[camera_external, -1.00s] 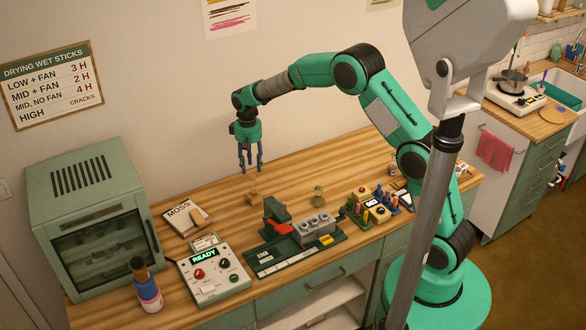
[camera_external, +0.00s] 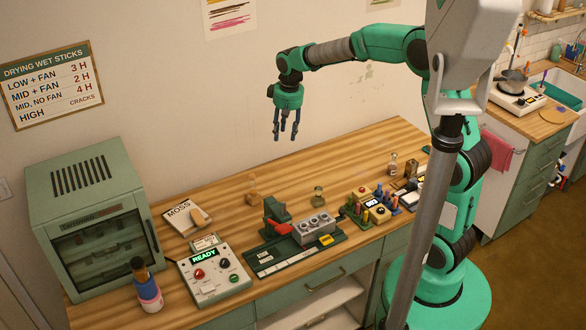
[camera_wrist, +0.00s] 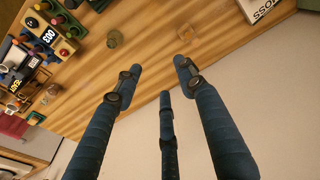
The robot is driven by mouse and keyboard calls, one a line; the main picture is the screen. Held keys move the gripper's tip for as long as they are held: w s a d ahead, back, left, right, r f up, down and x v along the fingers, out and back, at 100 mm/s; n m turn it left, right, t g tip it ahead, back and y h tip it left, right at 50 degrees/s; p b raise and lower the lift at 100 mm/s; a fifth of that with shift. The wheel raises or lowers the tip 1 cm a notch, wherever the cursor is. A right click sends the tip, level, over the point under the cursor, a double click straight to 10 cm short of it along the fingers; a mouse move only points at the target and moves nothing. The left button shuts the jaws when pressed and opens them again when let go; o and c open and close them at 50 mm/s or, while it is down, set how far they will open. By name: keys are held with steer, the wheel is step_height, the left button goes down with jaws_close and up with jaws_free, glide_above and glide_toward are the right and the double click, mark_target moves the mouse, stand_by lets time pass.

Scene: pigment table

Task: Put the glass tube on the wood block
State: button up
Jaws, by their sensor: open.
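My gripper (camera_external: 285,136) hangs open and empty, fingers pointing down, above the back of the wooden table. Its spread fingers show in the wrist view (camera_wrist: 158,70). A small wood-coloured block (camera_external: 252,198) stands on the tabletop left of centre; it also shows in the wrist view (camera_wrist: 184,34). A small clear glass vessel (camera_external: 319,196) with yellowish contents stands right of the block, and in the wrist view (camera_wrist: 114,39). Another small glass bottle (camera_external: 393,164) stands farther right. I cannot tell for certain which glass piece is the tube.
A green machine with a red part (camera_external: 278,215) stands in front of the block and glass vessel. Colourful sticks in a rack (camera_external: 365,213) stand to its right. A control box (camera_external: 215,276), a MOSS book (camera_external: 181,219) and a drying cabinet (camera_external: 90,165) are left. The back middle tabletop is clear.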

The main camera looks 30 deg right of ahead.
steer(key=s+d+r+t, duration=0.1)
steer(key=s+d+r, duration=0.4)
steer(key=s+r, duration=0.3)
steer(key=s+d+t, duration=0.1)
steer(key=s+d, duration=0.2)
steer(key=s, duration=0.6)
steer(key=s+d+r+m+t, duration=0.1)
steer(key=s+d, duration=0.2)
steer(key=s, duration=0.6)
steer(key=s+d+t, duration=0.1)
steer(key=s+d, duration=0.1)
steer(key=s, duration=0.7)
steer(key=shift+s+d+r, duration=0.2)
steer(key=shift+s+d, duration=0.2)
steer(key=shift+f+b, duration=0.75)
